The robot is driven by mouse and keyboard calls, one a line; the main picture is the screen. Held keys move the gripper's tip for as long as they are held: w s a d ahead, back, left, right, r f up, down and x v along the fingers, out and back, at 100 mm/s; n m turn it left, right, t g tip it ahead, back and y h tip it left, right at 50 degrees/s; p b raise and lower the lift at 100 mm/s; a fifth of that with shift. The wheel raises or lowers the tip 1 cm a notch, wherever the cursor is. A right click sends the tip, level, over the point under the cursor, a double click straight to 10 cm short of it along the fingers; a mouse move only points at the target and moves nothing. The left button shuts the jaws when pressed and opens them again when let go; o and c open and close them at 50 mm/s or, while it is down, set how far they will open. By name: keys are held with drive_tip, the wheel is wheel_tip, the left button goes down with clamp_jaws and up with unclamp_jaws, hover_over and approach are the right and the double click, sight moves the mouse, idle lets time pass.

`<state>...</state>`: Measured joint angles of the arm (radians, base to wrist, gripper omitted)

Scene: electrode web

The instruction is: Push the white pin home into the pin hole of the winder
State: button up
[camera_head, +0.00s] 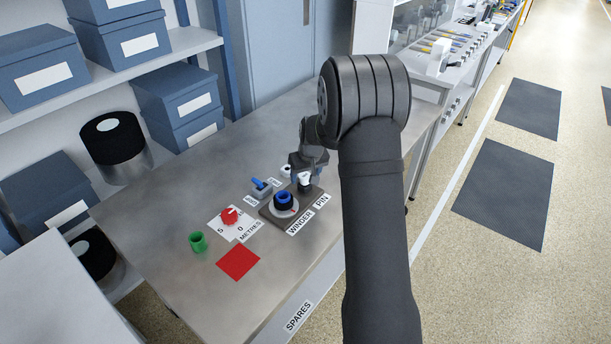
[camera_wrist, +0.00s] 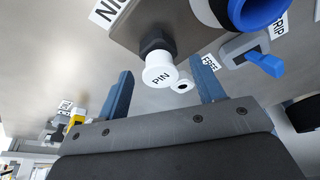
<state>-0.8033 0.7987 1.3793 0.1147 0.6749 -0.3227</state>
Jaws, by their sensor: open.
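The white pin (camera_head: 304,179) stands on the right rear of the winder's dark base plate (camera_head: 311,198), beside the blue core (camera_head: 284,199). In the wrist view the pin's round white head (camera_wrist: 159,72), lettered PIN, sits on a black collar (camera_wrist: 155,42); the hole is hidden and the pin's depth cannot be told. My gripper (camera_head: 305,164) is just above and behind the pin. In the wrist view its two blue fingers (camera_wrist: 162,66) are apart, with the pin head between them in the picture; I see no contact.
A blue-levered switch (camera_head: 261,188) stands left of the winder. A red knob (camera_head: 230,216) on a METRES dial, a green cup (camera_head: 198,241) and a red square (camera_head: 238,262) lie further left. A small white round part (camera_wrist: 182,86) is near the pin. The table's front is clear.

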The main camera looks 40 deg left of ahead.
drive_tip(key=v, duration=1.6)
drive_tip(key=shift+r, duration=0.25)
drive_tip(key=shift+f, duration=0.1)
drive_tip(key=x, duration=1.7)
